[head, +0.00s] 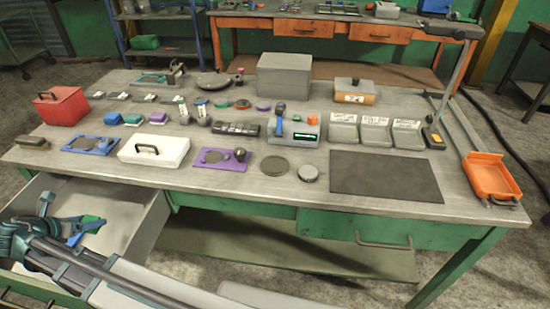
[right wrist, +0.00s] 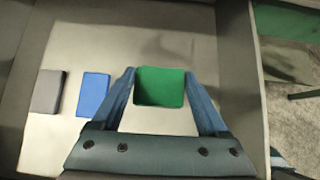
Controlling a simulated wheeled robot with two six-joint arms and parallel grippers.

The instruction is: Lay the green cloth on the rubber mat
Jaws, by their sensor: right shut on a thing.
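The green cloth (right wrist: 160,86) is a small folded square in the right wrist view. It sits between the two blue fingers of my right gripper (right wrist: 160,80), which is shut on it. In the head view the right gripper (head: 79,227) is low inside the open drawer at the left, with a bit of the green cloth (head: 93,221) showing at its fingers. The rubber mat (head: 385,175) is a flat dark rectangle at the front right of the bench top, bare, far to the right of the gripper. My left gripper is not in view.
The open drawer (head: 140,222) also holds a blue folded piece (right wrist: 93,94) and a grey one (right wrist: 47,91). A white box (head: 153,150), a purple tray (head: 220,160) and round discs stand between drawer and mat. Grey bins (head: 375,135) stand behind the mat, an orange dustpan (head: 490,177) right.

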